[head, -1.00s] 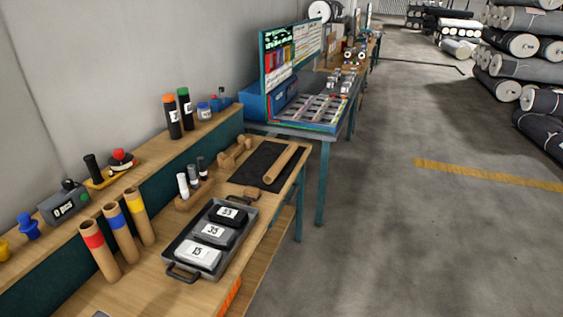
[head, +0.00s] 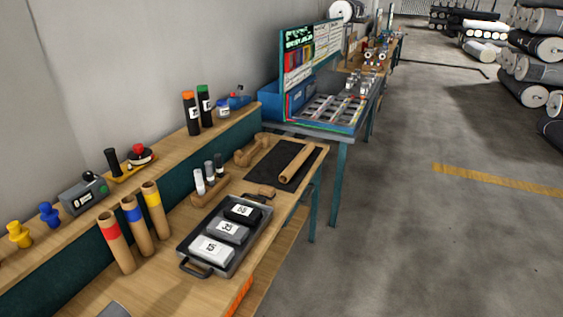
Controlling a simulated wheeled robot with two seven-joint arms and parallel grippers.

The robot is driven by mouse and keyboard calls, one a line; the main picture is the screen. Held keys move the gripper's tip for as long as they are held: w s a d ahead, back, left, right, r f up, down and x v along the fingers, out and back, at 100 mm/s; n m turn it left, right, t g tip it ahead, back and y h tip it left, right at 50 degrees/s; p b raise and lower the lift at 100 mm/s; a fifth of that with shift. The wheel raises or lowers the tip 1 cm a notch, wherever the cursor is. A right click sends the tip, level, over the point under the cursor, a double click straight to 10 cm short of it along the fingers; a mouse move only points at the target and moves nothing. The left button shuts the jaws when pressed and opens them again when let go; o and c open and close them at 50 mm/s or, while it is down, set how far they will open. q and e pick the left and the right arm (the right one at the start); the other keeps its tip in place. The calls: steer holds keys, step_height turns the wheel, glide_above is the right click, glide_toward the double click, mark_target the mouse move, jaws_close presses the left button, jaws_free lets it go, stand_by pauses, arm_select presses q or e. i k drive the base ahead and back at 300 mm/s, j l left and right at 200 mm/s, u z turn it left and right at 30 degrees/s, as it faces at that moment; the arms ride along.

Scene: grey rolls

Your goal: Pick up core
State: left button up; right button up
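A plain brown cardboard core (head: 297,163) lies on a black mat (head: 262,168) at the far right end of the near wooden workbench. Three more brown tubes stand upright and slightly tilted at the bench's left: one with a red band (head: 116,243), one with a blue band (head: 138,225) and one with a yellow band (head: 156,211). Neither of my grippers shows in the head view.
A grey tray (head: 185,245) with numbered blocks sits mid-bench. A wooden holder (head: 209,193) with small cylinders and a wooden cradle (head: 252,149) stand behind it. A blue-legged table (head: 340,165) adjoins the bench. The floor (head: 410,240) to the right is clear.

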mark_target(290, 170)
steer(key=i+l+u, duration=0.55)
steer(key=l+u, duration=0.2)
steer(key=i+l, duration=0.2)
steer(key=l, duration=0.15)
steer(key=i+l+u, duration=0.1)
steer(key=l, duration=0.25)
steer(key=i+l, duration=0.2)
steer(key=l, duration=0.15)
steer(key=i+l+u, duration=0.1)
steer(key=l, duration=0.25)
steer(key=i+l, duration=0.25)
steer(key=l, duration=0.15)
steer(key=i+l+u, duration=0.1)
steer(key=l, duration=0.25)
steer(key=i+l, duration=0.15)
steer(key=l, duration=0.25)
steer(key=i+l, duration=0.15)
steer(key=l, duration=0.25)
steer(key=i+l, duration=0.15)
steer(key=l, duration=0.25)
steer(key=i+l, duration=0.15)
steer(key=l, duration=0.25)
steer(key=i+l, duration=0.15)
steer(key=l, duration=0.25)
steer(key=u, duration=0.05)
